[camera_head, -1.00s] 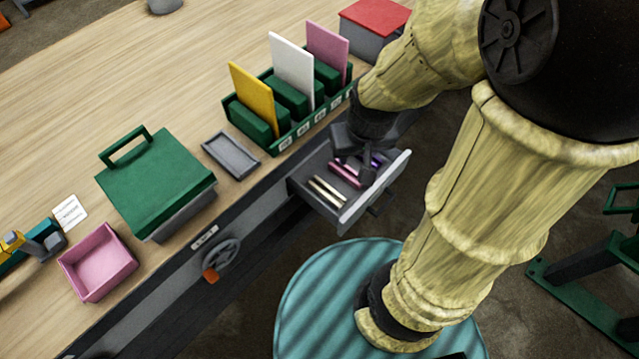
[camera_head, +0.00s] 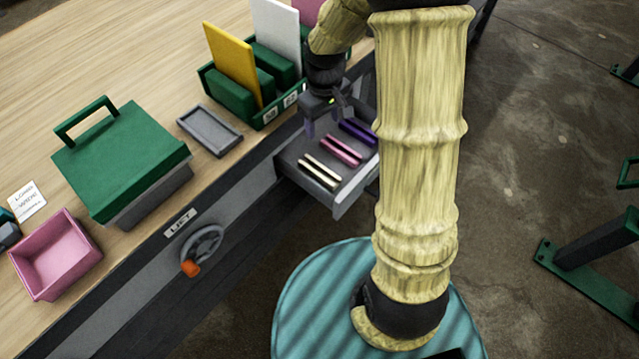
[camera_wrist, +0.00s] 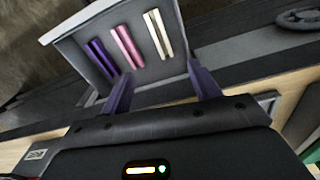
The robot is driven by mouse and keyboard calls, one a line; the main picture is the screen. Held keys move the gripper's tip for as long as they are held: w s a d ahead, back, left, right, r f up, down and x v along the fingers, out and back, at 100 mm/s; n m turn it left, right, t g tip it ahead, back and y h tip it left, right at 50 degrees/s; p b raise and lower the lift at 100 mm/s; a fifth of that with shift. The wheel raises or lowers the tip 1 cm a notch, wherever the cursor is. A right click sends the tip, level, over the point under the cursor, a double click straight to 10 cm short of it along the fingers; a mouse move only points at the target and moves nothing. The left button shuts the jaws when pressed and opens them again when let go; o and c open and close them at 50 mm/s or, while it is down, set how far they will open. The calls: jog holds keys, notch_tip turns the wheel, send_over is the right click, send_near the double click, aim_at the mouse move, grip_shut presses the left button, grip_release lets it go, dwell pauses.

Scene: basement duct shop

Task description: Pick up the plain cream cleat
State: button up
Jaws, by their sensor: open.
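The open drawer (camera_head: 346,204) holds cleats lying in pairs of strips. The cream strips (camera_head: 321,171) lie nearest its left side; they also show at the right in the wrist view (camera_wrist: 157,34). I cannot tell which cream strip is plain, or whether the two are separate pieces. The pink strips (camera_head: 341,151) lie in the middle, and the purple strips (camera_head: 358,132) lie at the far side. My gripper (camera_head: 328,124) is open and empty above the drawer's bench-side edge, apart from the cleats. In the wrist view its purple fingers (camera_wrist: 162,90) stand wide apart, with the strips beyond them.
On the bench stand a green rack with upright panels (camera_head: 232,94), a grey tray (camera_head: 209,130), a green-lidded box (camera_head: 122,160) and a pink bin (camera_head: 55,255). A handwheel (camera_head: 203,247) sticks out of the bench front, left of the drawer. A green stand (camera_head: 590,245) is at right.

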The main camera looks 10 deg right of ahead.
jog(key=n+b, duration=0.2)
jog(key=b, duration=0.1)
send_over(320, 167)
notch_tip(320, 167, down, 7)
jog(key=shift+a+r+g+p, duration=0.2)
jog(key=shift+a+g+p, duration=0.1)
jog(key=shift+p, duration=0.05)
notch_tip(320, 167, down, 12)
jog(key=shift+s+f+b, duration=0.1)
jog(key=shift+b, duration=0.8)
jog(key=shift+s+f+b, duration=0.2)
jog(key=shift+f+b, duration=0.05)
jog(key=shift+f, duration=1.1)
jog(key=shift+s+f+b, duration=0.15)
jog(key=shift+f+b, duration=0.05)
jog(key=shift+f, duration=1.1)
jog(key=shift+d, duration=0.1)
